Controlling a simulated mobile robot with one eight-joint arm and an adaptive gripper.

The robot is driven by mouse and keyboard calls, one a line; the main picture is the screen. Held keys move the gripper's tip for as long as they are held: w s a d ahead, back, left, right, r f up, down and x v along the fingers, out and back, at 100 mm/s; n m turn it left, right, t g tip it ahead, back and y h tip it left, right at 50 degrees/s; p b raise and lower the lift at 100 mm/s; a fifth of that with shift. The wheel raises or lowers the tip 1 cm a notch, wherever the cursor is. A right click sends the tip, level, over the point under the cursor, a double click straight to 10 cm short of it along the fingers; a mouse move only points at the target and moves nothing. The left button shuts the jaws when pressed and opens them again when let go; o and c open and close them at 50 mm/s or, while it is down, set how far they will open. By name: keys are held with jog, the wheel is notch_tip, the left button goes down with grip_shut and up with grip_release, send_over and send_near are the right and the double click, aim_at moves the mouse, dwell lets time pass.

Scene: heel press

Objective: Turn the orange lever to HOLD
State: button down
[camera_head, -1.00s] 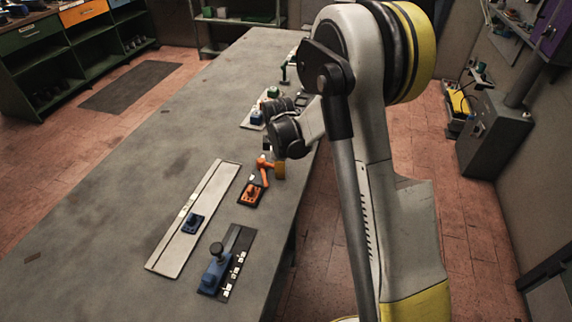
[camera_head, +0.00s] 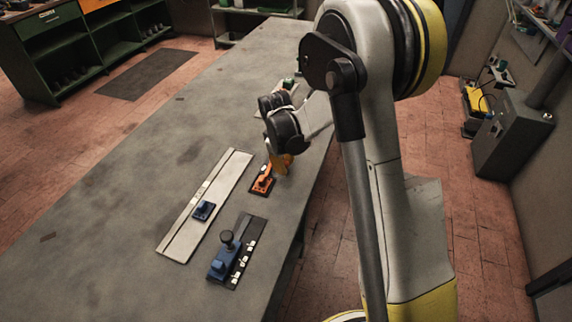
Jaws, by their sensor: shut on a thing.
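The orange lever unit (camera_head: 262,181) stands on a small dark base on the table, right of the long pale plate. My gripper (camera_head: 284,163) is at the lever's upper end, beneath my dark wrist, and is shut on the lever. The fingers and wrist cover most of the lever's arm, so its exact angle cannot be made out. No HOLD marking can be read in this view.
A blue block with a black knob (camera_head: 222,262) sits on a dark strip in front. The grey table (camera_head: 110,205) is clear on its left.

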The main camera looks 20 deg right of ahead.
jog(key=c, duration=1.1)
grip_release()
jog(key=shift+c, duration=0.2)
notch_tip(320, 180, up, 12)
jog(key=s+a, duration=0.1)
jog(key=a, duration=0.1)
jog(key=shift+s, duration=0.3)
jog(key=shift+d+f, duration=0.1)
jog(key=s+a+r+m+t, duration=0.2)
jog(key=s+r+m+t, duration=0.15)
jog(key=s+r, duration=0.7)
jog(key=s+a+f+m+t+y, duration=0.1)
jog(key=s+m, duration=0.4)
jog(key=s, duration=0.7)
jog(key=shift+s+f+t+y, duration=0.25)
jog(key=shift+f+t+y, duration=0.05)
jog(key=shift+f+t, duration=0.3)
